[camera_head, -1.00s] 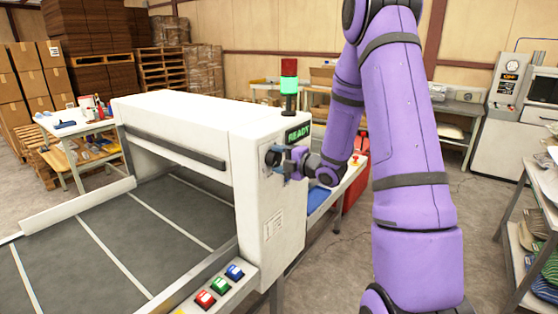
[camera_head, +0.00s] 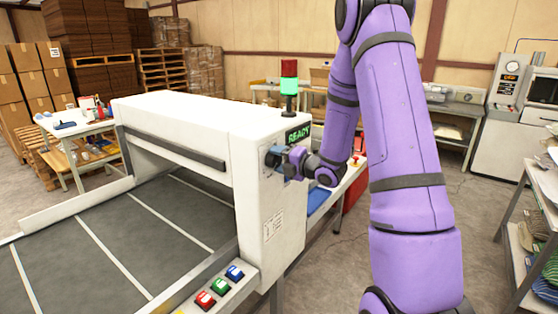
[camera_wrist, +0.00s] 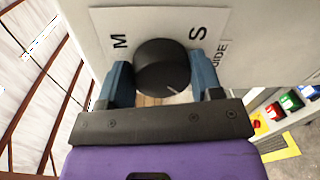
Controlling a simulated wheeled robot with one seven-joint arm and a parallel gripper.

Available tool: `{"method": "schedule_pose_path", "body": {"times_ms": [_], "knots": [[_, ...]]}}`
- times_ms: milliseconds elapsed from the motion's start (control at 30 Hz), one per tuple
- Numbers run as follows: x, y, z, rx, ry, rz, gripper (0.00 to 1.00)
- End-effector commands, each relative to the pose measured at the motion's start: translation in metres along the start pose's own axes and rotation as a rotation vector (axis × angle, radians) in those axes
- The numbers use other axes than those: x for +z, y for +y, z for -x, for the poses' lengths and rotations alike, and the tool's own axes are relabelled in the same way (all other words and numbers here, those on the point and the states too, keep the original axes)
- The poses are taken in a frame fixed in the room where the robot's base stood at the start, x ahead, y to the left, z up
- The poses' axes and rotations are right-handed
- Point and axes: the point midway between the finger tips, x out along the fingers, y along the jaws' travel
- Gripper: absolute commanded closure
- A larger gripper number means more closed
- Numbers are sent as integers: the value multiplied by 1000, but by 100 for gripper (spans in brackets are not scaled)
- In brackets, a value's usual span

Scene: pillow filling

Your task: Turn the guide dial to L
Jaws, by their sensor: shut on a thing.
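The guide dial (camera_wrist: 162,64) is a round black knob on a white plate in the wrist view. The letters M and S show on the plate, with part of the word GUIDE at the right. No L is visible, as my gripper covers the plate's lower part. The dial's white mark points down and slightly right in that view. My gripper (camera_wrist: 161,76) is shut on the dial, one blue finger on each side. In the head view the dial (camera_head: 272,158) is on the end face of the white machine (camera_head: 200,125), partly hidden by my gripper.
A READY display (camera_head: 298,134) sits above the dial, and a signal tower (camera_head: 289,85) glows green on top. Red, green and blue buttons (camera_head: 220,286) are below at the machine's front corner. A shelf rack (camera_head: 530,230) stands at the right.

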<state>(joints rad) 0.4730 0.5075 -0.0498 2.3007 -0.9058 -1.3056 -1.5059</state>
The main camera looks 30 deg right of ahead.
Motion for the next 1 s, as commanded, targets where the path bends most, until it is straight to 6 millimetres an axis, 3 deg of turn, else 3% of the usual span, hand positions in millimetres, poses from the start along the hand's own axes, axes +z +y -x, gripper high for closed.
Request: {"method": "schedule_pose_path", "body": {"times_ms": [67,100,200,567,1000], "knots": [[-1,-2,1,-5,1,-1,64],[-1,-2,1,-5,1,-1,36],[0,-1,0,-4,1,-1,15],[0,-1,5,-2,0,-1,15],[0,-1,79,-3,-2,-1,15]]}}
